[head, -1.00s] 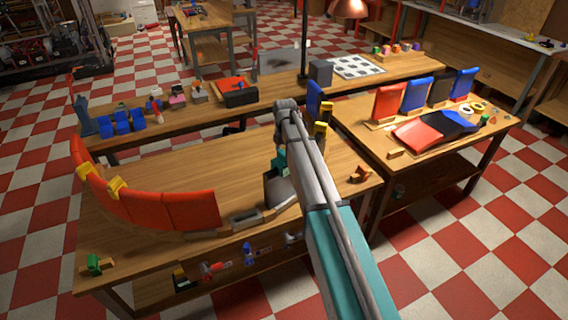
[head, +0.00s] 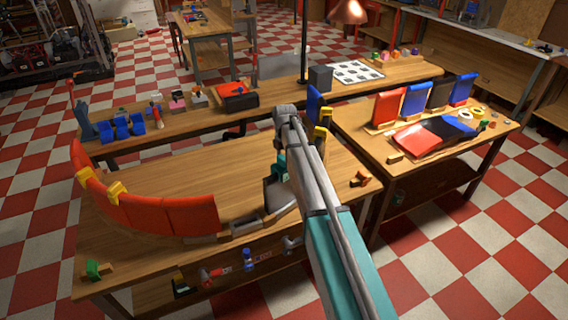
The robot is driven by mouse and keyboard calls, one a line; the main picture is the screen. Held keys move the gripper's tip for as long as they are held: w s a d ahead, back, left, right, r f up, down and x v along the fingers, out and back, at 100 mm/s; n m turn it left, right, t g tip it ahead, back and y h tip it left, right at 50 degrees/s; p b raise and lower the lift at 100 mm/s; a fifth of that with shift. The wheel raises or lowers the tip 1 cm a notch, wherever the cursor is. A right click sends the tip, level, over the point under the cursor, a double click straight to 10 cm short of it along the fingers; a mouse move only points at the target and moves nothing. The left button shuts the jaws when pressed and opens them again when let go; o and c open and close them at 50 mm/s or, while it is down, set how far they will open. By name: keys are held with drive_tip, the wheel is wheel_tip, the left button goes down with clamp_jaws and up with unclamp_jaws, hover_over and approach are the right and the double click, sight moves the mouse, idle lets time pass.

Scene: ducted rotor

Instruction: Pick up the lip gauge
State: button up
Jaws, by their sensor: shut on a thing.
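My gripper (head: 279,192) points down over the right part of the near workbench, beside the right end of the curved red duct wall. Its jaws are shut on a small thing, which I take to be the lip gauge. My own arm hides much of the jaws, so its shape does not show clearly. The red duct wall (head: 150,212) stands upright in a curve along the left of the bench. Two yellow clips sit on its top edge, one of them the near clip (head: 116,192). A grey, open-topped piece (head: 245,226) lies just left of the gripper.
A green block on a wooden piece (head: 95,271) is at the bench's front left corner. A small wooden and orange piece (head: 360,179) lies near the right edge. The right bench holds upright red and blue panels (head: 388,108). The bench's middle (head: 185,172) is clear.

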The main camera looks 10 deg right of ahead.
drive_tip(key=shift+r, duration=0.1)
wheel_tip(320, 180, up, 3)
drive_tip(key=p, duration=0.3)
drive_tip(key=s+r+p, duration=0.9)
drive_tip(key=s+p, duration=0.1)
drive_tip(key=s, duration=0.4)
drive_tip(key=shift+r, duration=0.4)
drive_tip(key=shift+d, duration=0.1)
drive_tip(key=shift+r, duration=0.2)
drive_tip(key=shift+r+p, duration=2.3)
drive_tip(key=shift+p, duration=0.25)
drive_tip(key=shift+f, duration=0.15)
